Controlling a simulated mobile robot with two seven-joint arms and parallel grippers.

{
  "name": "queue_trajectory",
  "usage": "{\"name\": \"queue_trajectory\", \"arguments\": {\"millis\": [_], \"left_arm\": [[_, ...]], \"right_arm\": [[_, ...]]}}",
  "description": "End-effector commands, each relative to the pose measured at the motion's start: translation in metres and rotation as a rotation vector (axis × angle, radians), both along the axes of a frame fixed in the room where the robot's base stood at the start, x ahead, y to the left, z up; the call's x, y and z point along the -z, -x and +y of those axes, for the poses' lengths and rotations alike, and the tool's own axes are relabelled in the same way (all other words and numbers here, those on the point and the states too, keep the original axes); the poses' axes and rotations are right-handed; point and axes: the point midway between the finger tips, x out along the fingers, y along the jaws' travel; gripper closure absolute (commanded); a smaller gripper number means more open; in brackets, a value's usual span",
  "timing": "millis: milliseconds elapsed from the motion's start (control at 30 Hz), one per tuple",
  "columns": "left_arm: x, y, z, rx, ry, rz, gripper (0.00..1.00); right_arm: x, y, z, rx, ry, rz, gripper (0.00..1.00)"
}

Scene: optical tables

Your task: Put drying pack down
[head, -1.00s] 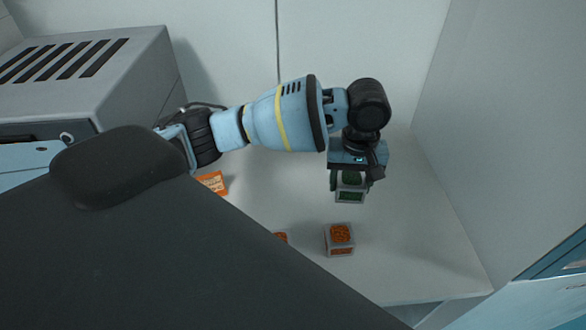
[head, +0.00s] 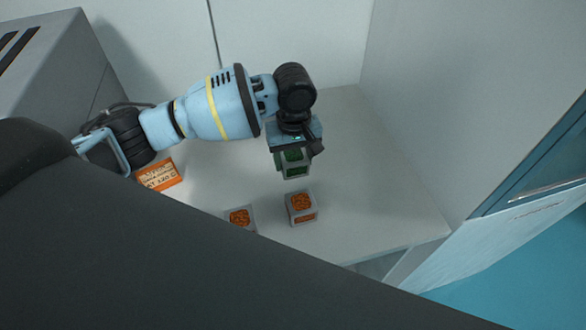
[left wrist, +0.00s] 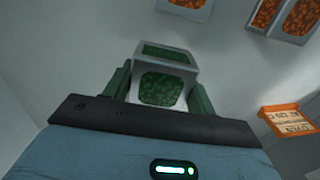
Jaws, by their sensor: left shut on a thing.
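The drying pack, a small grey box with green granules behind its windows (head: 293,168), is held in my left gripper (head: 293,158). The gripper is shut on it, with a finger on each side, as the left wrist view also shows the pack (left wrist: 163,88) between the green fingers (left wrist: 163,95). In the head view the pack appears just behind the orange packs, over the pale table top (head: 365,180). I cannot tell whether its base touches the surface. My right gripper is not in view.
Two similar packs with orange granules (head: 300,208) (head: 240,218) stand in front of the held pack. An orange sign (head: 158,174) lies to the left. A grey machine (head: 60,70) stands at the far left, and a wall (head: 450,90) closes the right side. Table at right is clear.

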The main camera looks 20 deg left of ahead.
Motion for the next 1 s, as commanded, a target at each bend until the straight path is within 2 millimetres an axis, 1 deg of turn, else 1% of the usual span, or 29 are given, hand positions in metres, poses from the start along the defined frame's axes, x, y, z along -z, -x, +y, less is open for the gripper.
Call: {"name": "queue_trajectory", "arguments": {"millis": [67, 167, 300, 400, 867, 900, 1000], "left_arm": [[0.001, 0.000, 0.000, 0.000, 0.000, -0.001, 0.70], [0.014, 0.000, 0.000, 0.000, -0.001, 0.002, 0.70], [0.037, 0.000, 0.000, 0.000, -0.002, 0.001, 0.70], [0.046, 0.000, 0.000, 0.000, -0.001, 0.001, 0.70], [0.051, -0.001, 0.000, 0.000, 0.001, -0.004, 0.70], [0.051, -0.001, 0.000, 0.000, 0.001, -0.004, 0.41], [0.051, 0.000, 0.000, 0.000, 0.001, -0.004, 0.28]], "right_arm": [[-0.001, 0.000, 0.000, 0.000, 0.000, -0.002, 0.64], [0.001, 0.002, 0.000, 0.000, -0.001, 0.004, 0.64], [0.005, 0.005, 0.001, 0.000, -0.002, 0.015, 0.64], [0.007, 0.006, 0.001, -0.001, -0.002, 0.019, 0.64], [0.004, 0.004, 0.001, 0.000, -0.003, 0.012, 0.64], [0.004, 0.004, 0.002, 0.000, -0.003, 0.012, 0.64], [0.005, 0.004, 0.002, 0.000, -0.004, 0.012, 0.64]]}}
